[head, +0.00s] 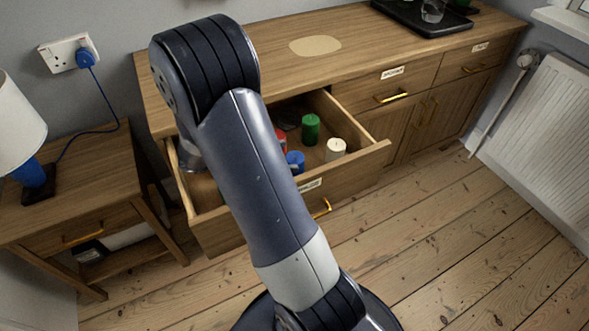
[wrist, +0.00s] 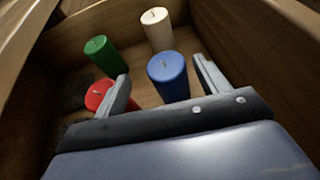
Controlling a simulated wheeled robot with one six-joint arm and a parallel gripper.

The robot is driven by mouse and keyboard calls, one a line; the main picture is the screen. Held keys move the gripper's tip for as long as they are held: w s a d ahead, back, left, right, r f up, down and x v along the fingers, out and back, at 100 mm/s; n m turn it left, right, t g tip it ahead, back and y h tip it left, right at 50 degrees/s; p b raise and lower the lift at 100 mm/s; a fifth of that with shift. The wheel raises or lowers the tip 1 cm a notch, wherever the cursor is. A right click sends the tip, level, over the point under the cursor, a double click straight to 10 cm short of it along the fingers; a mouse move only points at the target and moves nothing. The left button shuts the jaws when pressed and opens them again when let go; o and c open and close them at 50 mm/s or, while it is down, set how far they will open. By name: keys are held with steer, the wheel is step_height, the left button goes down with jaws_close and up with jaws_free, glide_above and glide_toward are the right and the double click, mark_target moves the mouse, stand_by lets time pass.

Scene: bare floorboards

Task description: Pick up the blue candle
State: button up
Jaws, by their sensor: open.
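The blue candle (wrist: 168,77) stands upright in the open drawer. In the wrist view it appears between the two fingers of my gripper (wrist: 163,82), nearer the right finger; whether they touch it I cannot tell. My gripper is open. In the head view the blue candle (head: 295,161) is partly hidden behind my arm, and my gripper is mostly hidden there. A red candle (wrist: 98,94) is beside the left finger, partly covered by it. A green candle (wrist: 103,55) and a white candle (wrist: 157,28) stand farther off in the wrist view.
The open drawer's (head: 361,157) wooden walls surround the candles. The dresser top (head: 260,62) is above, with a black tray (head: 420,22) at its far right. A side table (head: 70,190) with a lamp (head: 18,125) stands at left, a radiator (head: 540,140) at right.

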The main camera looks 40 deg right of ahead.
mark_target(291, 158)
steer(key=x, duration=0.1)
steer(key=b+x, duration=0.1)
steer(key=x, duration=0.3)
steer(key=shift+s+f, duration=0.2)
steer(key=shift+s, duration=0.15)
steer(key=shift+a, duration=0.1)
steer(key=c, duration=1.1)
